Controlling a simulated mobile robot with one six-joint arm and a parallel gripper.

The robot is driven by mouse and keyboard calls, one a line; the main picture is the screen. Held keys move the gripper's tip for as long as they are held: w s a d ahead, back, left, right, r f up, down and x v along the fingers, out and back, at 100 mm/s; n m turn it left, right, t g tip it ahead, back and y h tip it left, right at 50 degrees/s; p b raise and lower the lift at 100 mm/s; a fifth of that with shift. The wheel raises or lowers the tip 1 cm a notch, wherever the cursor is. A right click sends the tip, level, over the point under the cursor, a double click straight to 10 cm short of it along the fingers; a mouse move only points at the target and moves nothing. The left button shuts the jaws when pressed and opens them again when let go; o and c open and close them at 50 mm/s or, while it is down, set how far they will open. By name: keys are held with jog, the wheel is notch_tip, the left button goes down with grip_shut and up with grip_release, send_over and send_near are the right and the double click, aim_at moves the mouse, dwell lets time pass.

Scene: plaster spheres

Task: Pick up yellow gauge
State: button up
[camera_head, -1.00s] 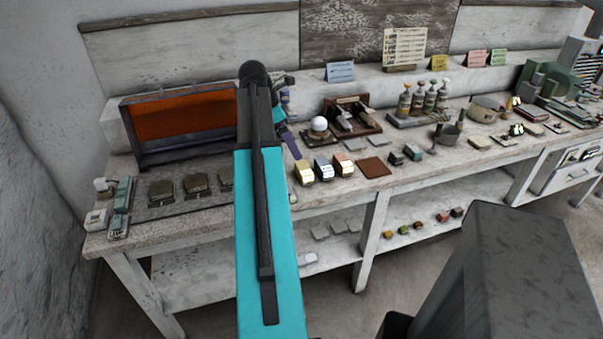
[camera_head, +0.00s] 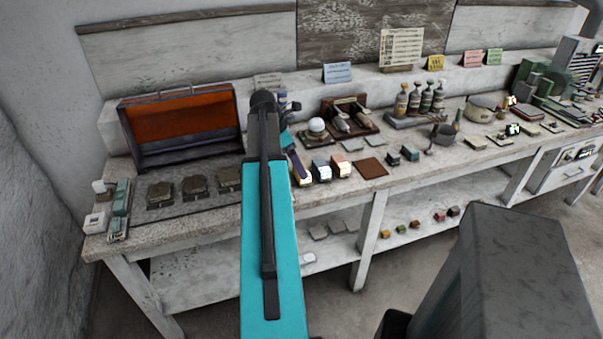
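A yellow block (camera_head: 304,181), which looks like the yellow gauge, stands near the bench's front edge, left of a blue block (camera_head: 321,171) and a red block (camera_head: 341,166). My gripper (camera_head: 297,166) shows only in part beside my arm, as a dark purple finger. This finger overlaps the yellow block's upper left in the picture. I cannot tell whether it touches the block. The rest of the gripper is hidden behind my arm, so its opening does not show.
A brown square pad (camera_head: 371,168) lies right of the blocks. A white ball on a stand (camera_head: 316,127) is behind them. An orange-backed case (camera_head: 182,127) stands left of my arm. Small coloured blocks (camera_head: 416,225) sit on the lower shelf.

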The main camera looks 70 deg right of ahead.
jog(key=shift+f, duration=0.1)
dwell(0.3)
jog(key=shift+p+x, duration=0.8)
jog(key=shift+x, duration=1.75)
jog(key=shift+s+d, duration=0.1)
jog(key=c, duration=1.4)
jog(key=shift+o, duration=0.2)
jog(key=shift+r+b, duration=0.6)
jog(key=shift+r, duration=1.2)
jog(key=s+a+b, duration=0.1)
jog(key=s+a, duration=0.2)
jog(key=a, duration=0.4)
jog(key=s+a+r+b, duration=0.1)
jog(key=s+a, duration=0.2)
jog(key=a, duration=0.4)
jog(key=shift+a+r+b, duration=0.3)
jog(key=shift+b, duration=0.05)
